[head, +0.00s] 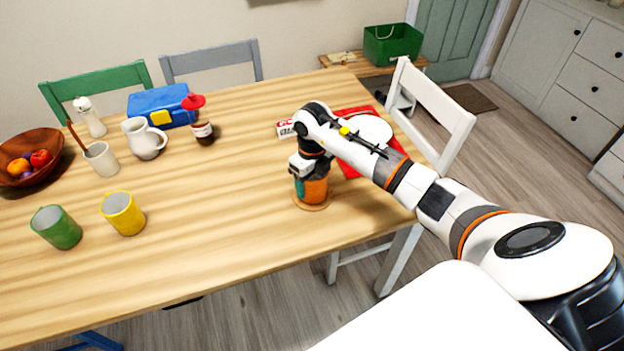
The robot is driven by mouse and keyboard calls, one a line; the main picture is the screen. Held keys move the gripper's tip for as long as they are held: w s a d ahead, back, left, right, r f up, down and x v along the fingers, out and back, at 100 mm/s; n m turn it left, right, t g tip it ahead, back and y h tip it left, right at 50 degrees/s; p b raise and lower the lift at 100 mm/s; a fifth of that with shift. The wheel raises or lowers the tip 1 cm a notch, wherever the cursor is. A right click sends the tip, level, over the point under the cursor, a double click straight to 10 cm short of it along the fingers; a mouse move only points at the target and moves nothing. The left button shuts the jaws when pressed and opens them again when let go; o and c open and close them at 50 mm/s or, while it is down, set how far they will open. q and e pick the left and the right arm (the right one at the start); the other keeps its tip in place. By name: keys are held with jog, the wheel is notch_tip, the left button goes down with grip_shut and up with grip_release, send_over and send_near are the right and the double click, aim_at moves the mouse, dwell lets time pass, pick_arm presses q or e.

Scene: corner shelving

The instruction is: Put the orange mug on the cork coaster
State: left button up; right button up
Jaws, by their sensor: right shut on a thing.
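The orange mug (316,190) is near the right front of the wooden table, with a teal patch on its left side. My right gripper (309,172) is over the mug from above and shut on it. The round cork coaster (311,207) lies flat on the table directly under the mug, its rim showing around the mug's base. The mug looks upright. I cannot tell whether its base touches the coaster. My left gripper is not in view.
A green mug (57,228) and a yellow mug (124,213) stand at the left. A white plate (372,129) on a red mat (402,150) lies behind my right arm. A white jug (145,139), blue box (160,107) and fruit bowl (52,174) stand farther back. The table middle is clear.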

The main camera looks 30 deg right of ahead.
jog(key=shift+f, duration=0.15)
jog(key=o, duration=1.1)
jog(key=shift+o, duration=0.2)
jog(key=shift+r, duration=0.6)
notch_tip(320, 180, up, 11)
jog(key=b, duration=0.1)
